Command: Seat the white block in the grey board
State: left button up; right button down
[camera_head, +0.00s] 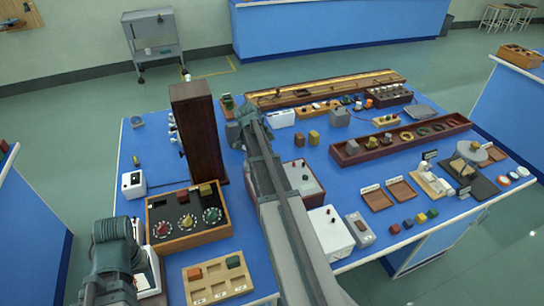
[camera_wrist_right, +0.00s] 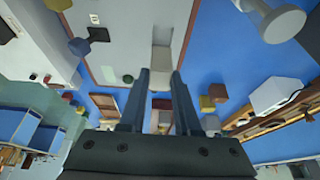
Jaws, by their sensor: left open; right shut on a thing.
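My right gripper (camera_wrist_right: 162,78) is shut on the white block (camera_wrist_right: 161,58), which shows between and just beyond its fingertips in the right wrist view. The grey board (camera_wrist_right: 122,45), with a dark red edge, lies beyond the fingers there. A pale strip lies in line with the block; I cannot tell whether the block touches the board.
A tall brown column (camera_head: 197,135) stands left of my right arm. A wooden dial box (camera_head: 187,218) and a sorting tray (camera_head: 218,280) are near the left arm.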

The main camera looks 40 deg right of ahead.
pick_arm(q)
jog(key=shift+f+b, duration=2.7)
jog(key=shift+f, duration=0.2)
pick_arm(e)
jog(key=shift+f, duration=2.85)
jog(key=c, duration=0.5)
grip_release()
jog(key=shift+c, duration=0.2)
pick_arm(q)
jog(key=shift+r, duration=0.15)
pick_arm(e)
jog(key=shift+r, duration=0.1)
pick_arm(q)
notch_tip(320, 180, up, 13)
jog(key=p, duration=1.3)
jog(key=shift+f, duration=0.2)
pick_arm(e)
jog(key=v, duration=1.3)
jog(key=shift+r, duration=0.3)
